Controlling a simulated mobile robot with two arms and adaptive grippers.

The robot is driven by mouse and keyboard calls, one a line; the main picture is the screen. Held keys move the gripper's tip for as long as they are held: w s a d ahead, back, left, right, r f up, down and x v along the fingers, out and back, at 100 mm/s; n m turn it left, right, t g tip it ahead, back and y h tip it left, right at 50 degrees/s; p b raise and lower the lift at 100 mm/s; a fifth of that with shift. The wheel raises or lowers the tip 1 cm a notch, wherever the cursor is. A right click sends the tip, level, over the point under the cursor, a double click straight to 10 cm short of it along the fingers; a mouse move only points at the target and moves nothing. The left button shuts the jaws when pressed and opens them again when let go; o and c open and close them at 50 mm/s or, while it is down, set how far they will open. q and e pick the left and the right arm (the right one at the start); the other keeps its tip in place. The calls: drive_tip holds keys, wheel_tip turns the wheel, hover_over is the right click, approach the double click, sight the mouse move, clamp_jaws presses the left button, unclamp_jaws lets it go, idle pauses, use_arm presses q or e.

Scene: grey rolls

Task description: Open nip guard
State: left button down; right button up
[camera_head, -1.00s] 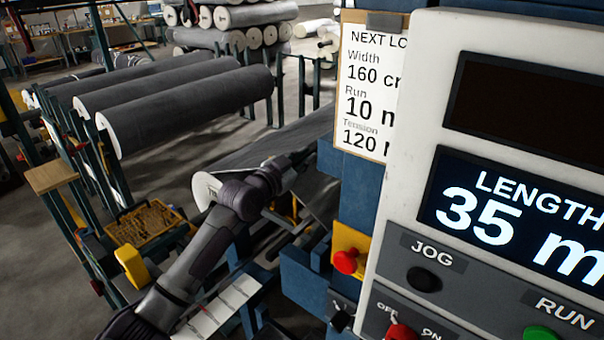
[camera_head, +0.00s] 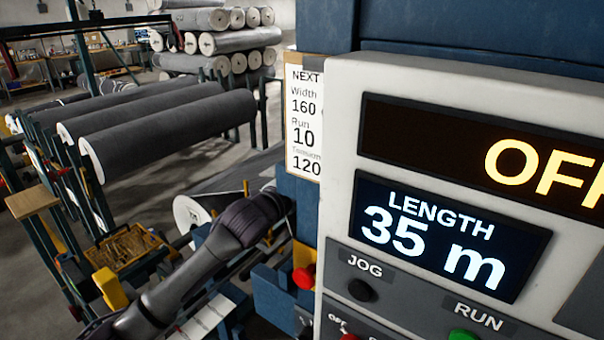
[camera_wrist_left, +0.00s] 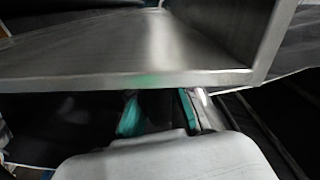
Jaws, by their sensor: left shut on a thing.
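In the left wrist view a grey metal-framed panel (camera_wrist_left: 150,78), which looks like the nip guard, fills the upper half. My left gripper (camera_wrist_left: 160,112) shows there just below the panel's front edge, with teal pads on its fingers. It is shut on the guard, though the contact point is hard to make out. In the head view my left arm reaches from the lower left to the machine beside the blue post. Its wrist hides the fingertips and most of the guard. A grey roll with a white end (camera_head: 190,213) lies behind the wrist. My right gripper is not in view.
A control panel (camera_head: 345,120) fills the right, reading "OFF" and "LENGTH 35 m", with JOG (camera_head: 362,290) and RUN (camera_head: 464,335) buttons. A red button on a yellow box (camera_head: 304,276) sits close right of my wrist. Grey rolls (camera_head: 160,135) rest on a rack at left.

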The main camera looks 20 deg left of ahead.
use_arm(q)
drive_tip(key=shift+s+d+r, duration=0.1)
drive_tip(key=shift+s+d, duration=0.15)
drive_tip(key=shift+d, duration=0.35)
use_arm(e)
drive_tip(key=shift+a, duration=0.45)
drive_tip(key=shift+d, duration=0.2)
use_arm(q)
drive_tip(key=c, duration=1.2)
unclamp_jaws()
drive_tip(key=shift+d, duration=0.1)
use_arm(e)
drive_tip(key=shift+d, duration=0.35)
use_arm(q)
drive_tip(key=v, duration=1.2)
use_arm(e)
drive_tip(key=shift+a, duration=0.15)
